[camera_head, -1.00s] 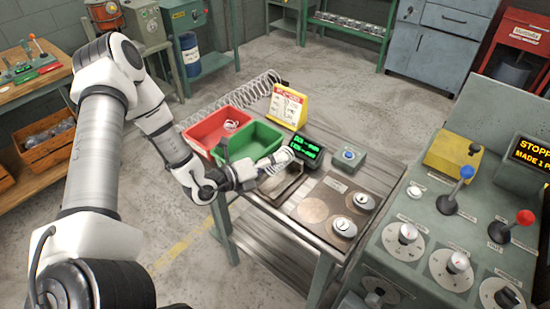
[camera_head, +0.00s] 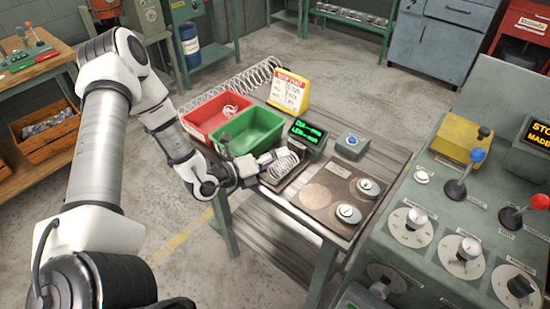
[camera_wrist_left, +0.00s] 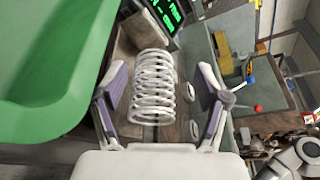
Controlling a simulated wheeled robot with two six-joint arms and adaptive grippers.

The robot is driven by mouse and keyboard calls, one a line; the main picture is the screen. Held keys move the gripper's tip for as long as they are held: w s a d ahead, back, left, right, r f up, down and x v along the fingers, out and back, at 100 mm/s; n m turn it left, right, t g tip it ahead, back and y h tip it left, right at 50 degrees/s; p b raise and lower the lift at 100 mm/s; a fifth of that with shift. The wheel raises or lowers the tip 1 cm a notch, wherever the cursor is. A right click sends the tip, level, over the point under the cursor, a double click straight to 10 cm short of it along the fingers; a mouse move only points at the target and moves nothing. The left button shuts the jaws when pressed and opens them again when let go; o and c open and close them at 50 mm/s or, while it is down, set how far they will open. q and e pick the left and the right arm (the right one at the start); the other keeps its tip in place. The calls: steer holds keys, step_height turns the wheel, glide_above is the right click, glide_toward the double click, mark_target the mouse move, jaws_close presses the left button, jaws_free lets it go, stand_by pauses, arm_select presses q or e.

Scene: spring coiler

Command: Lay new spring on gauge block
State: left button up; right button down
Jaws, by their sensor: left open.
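The new spring (camera_head: 282,166) is a pale wire coil lying on its side on the gauge block (camera_head: 294,183), a dark flat plate in front of the green readout. In the left wrist view the spring (camera_wrist_left: 153,88) sits between the two purple-padded fingers, with a gap on each side. My left gripper (camera_head: 272,163) is open around the spring, low over the block. It also shows in the left wrist view (camera_wrist_left: 161,75). The spring hides much of the block there.
The green bin (camera_head: 222,141) is close beside my left gripper, with the red bin (camera_head: 192,128) behind it. The readout box (camera_head: 308,133) and yellow sign (camera_head: 289,92) stand behind the block. A brown plate (camera_head: 322,211) with two round dials lies to the right.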

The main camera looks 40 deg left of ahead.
arm_select(q)
step_height(320, 180, up, 10)
stand_by(0.5)
stand_by(0.6)
